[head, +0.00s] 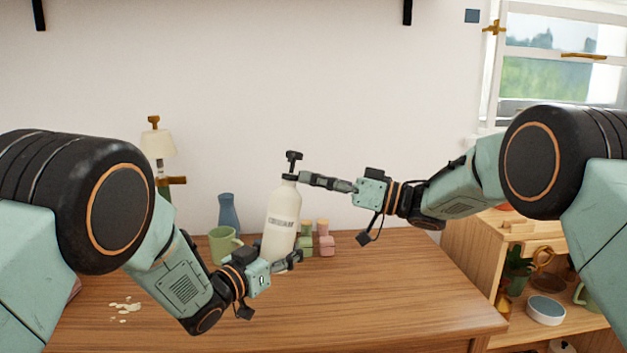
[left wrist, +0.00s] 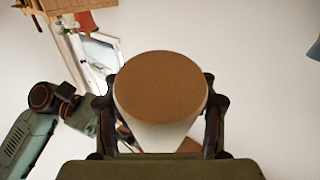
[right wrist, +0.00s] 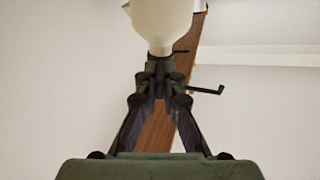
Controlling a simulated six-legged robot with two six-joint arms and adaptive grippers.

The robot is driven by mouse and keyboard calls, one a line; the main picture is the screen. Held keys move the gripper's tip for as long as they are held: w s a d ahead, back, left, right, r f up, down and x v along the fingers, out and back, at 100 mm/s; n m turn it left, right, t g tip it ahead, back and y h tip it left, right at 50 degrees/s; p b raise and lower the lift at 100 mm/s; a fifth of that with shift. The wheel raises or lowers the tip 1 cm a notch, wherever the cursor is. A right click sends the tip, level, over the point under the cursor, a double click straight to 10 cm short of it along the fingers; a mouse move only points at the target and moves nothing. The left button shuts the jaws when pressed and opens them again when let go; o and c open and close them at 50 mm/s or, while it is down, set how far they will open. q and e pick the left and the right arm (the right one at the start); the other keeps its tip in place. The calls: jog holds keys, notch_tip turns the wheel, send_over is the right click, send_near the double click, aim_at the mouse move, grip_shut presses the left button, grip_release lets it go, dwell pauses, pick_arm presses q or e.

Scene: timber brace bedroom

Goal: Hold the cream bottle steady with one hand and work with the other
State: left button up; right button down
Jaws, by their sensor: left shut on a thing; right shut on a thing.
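My left gripper (head: 292,260) is shut around the lower part of the bottle, one finger on each side in the left wrist view. The black pump top (head: 293,158) sits on the bottle's neck. My right gripper (head: 303,178) is shut at the black collar below the pump head. In the right wrist view its fingertips (right wrist: 158,80) meet at the collar, and a thin bent black rod (right wrist: 207,90) sticks out beside them.
A green mug (head: 222,245), a blue vase (head: 229,214) and small green and pink bottles (head: 325,241) stand behind on the wooden table (head: 390,300). Pale flakes (head: 124,308) lie at left. A shelf unit stands at right. The table's right half is clear.

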jog(key=shift+w+d+n+g+y, duration=0.1)
jog(key=shift+w+n+g+y, duration=0.2)
jog(key=shift+n+g, duration=0.3)
jog(key=shift+w+d+n+g+y, duration=0.15)
jog(key=shift+n+g+y, duration=0.25)
jog(key=shift+g, duration=0.4)
pick_arm(q)
jog(key=shift+f, duration=0.1)
pick_arm(e)
jog(key=shift+w+n+g, duration=0.2)
jog(key=shift+n+g, duration=0.1)
jog(key=shift+g, duration=0.1)
jog(key=shift+s+n+g+y, duration=0.1)
jog(key=shift+n+g+y, duration=0.2)
jog(key=shift+n+g, duration=0.15)
jog(key=c, duration=1.5)
grip_release()
jog(key=shift+a+f, duration=0.1)
jog(key=shift+f, duration=0.05)
jog(key=v, duration=1.2)
pick_arm(q)
jog(key=o, duration=1.6)
